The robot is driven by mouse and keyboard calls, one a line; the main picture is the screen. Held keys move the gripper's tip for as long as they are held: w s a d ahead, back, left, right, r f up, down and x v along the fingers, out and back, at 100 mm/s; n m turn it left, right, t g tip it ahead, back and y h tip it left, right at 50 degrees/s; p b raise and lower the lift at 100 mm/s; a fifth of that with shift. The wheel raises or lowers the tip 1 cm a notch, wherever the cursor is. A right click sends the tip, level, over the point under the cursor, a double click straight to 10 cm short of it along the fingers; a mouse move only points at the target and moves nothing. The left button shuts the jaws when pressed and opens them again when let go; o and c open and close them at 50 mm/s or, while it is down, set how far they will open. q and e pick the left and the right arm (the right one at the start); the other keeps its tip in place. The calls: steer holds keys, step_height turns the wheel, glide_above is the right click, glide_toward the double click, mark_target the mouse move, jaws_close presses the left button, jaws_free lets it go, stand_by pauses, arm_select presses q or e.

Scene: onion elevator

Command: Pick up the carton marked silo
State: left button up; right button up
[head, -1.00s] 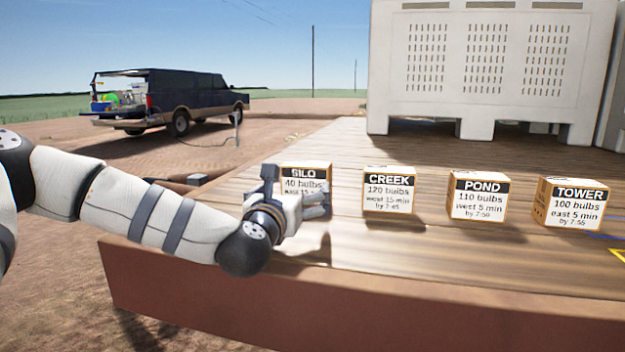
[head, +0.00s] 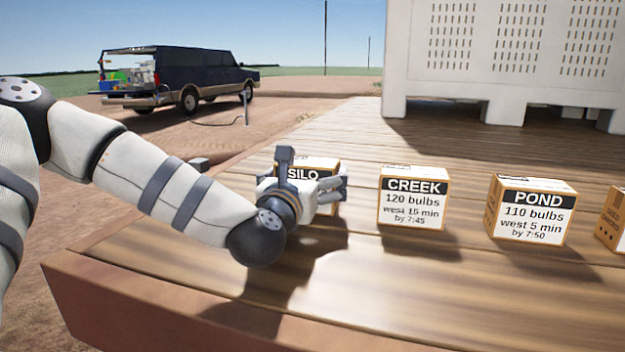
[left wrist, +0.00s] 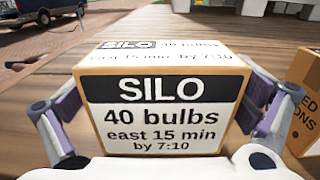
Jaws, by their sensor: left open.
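The silo carton (head: 308,163) stands upright on the wooden deck, at the left end of the row of cartons. In the head view my left gripper and wrist hide most of its front. In the left wrist view the silo carton (left wrist: 165,117) fills the middle, with its label reading 40 bulbs, east 15 min, by 7:10. My left gripper (head: 335,187) is open, with one finger at each side of the carton; in the left wrist view the gripper (left wrist: 165,120) shows gaps between fingers and carton sides. My right gripper is not in view.
The creek carton (head: 412,200) stands right of the silo carton, with the pond carton (head: 530,212) farther right and another carton (head: 613,222) cut off at the edge. A large white bin (head: 450,60) stands behind.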

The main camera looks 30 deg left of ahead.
arm_select(q)
steer(key=shift+s+d+r, duration=0.25)
steer(key=shift+s+r, duration=0.15)
steer(key=shift+s, duration=0.35)
steer(key=c, duration=0.3)
steer(key=shift+w+f, duration=0.15)
steer(key=c, duration=1)
